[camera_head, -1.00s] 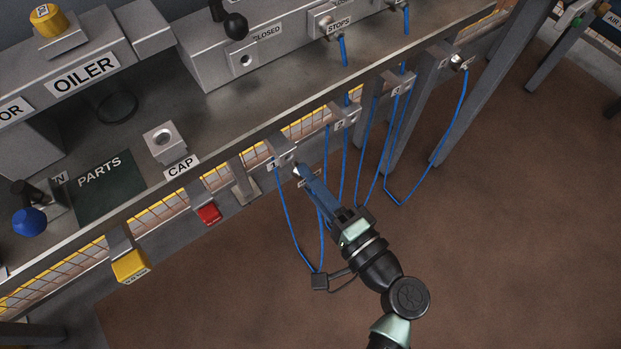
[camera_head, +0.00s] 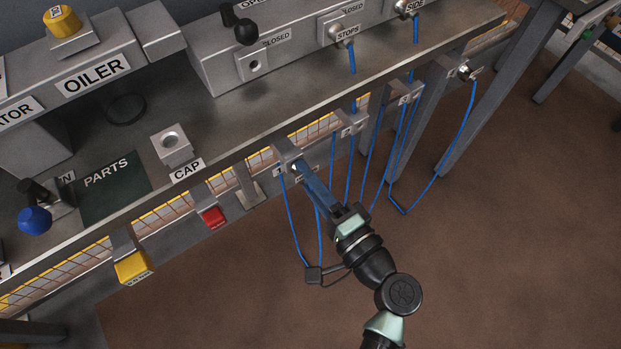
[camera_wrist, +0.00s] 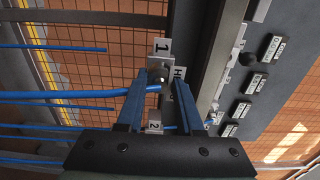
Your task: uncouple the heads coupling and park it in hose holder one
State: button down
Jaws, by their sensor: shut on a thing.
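The heads coupling (camera_wrist: 158,77) is a small metallic fitting with a blue hose running off to the left in the wrist view. My gripper (camera_wrist: 164,84) is shut on it, with a long blue finger on each side. In the head view my gripper (camera_head: 298,170) points up and left to hose holder one (camera_head: 285,158), a grey bracket under the bench edge. The wrist view shows the holder's "1" plate (camera_wrist: 163,46) just beyond the coupling. The fingers hide most of the coupling in the head view. I cannot tell whether it is fully seated in the holder.
Holder two (camera_head: 352,129) and another holder (camera_head: 405,96) stand to the right along the bench front, with blue hoses hanging below. A red block (camera_head: 213,217) and a yellow block (camera_head: 133,267) hang to the left. The brown floor (camera_head: 480,270) on the right is clear.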

jog(key=shift+w+a, duration=0.1)
jog(key=shift+c, duration=2.3)
grip_release()
jog(key=p+v, duration=0.1)
jog(key=v, duration=1.2)
